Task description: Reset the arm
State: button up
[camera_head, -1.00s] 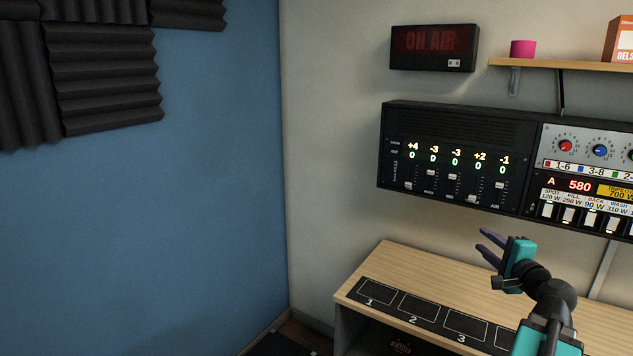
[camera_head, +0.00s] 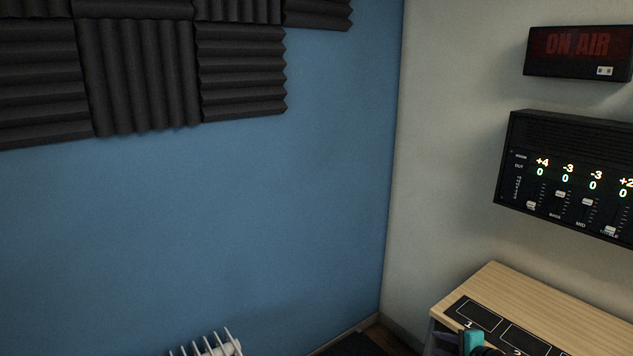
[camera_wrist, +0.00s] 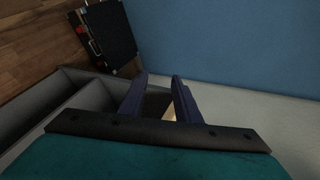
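My gripper (camera_wrist: 159,82) shows in the wrist view with its two dark purple fingers apart and nothing between them. The ends of the fingers lie over the pale and blue walls, near grey shelf compartments at the left. In the head view only a teal part of my arm's end shows at the bottom right, in front of the wooden desk (camera_head: 560,310). The fingers are hard to make out there and the rest of the arm is cut off.
The desk carries a black strip with numbered squares (camera_head: 519,338). A fader panel (camera_head: 570,140) and an ON AIR sign (camera_head: 578,55) hang above. A white radiator (camera_head: 210,347) stands at the bottom. A black case (camera_wrist: 108,35) lies on the wooden floor (camera_wrist: 35,45).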

jog(key=s+a+f+n+g+y, duration=0.1)
jog(key=s+a+f+n+g, duration=0.15)
jog(key=s+a+f, duration=0.4)
jog(key=s+a+f+n+g, duration=0.2)
jog(key=s+a+f+g, duration=0.1)
jog(key=a+f, duration=0.7)
jog(key=s+a+f+n+g+y, duration=0.1)
jog(key=s+a+f+n+g, duration=0.2)
jog(key=s+a+f, duration=0.35)
jog(key=s+a+f+n+g, duration=0.3)
jog(key=s+a+f, duration=0.2)
jog(key=s+f, duration=0.25)
jog(key=s+d+f+n+g+h, duration=0.1)
jog(key=s+d+n+g+h, duration=0.1)
jog(key=s, duration=0.5)
jog(key=s+d+f+n+g+h, duration=0.2)
jog(key=s+d+n+g+h, duration=0.1)
jog(key=s, duration=0.4)
jog(key=shift+s+d+f+n+h, duration=0.2)
jog(key=shift+s+d+n+h, duration=0.35)
jog(key=shift+d, duration=0.65)
jog(key=shift+w, duration=0.2)
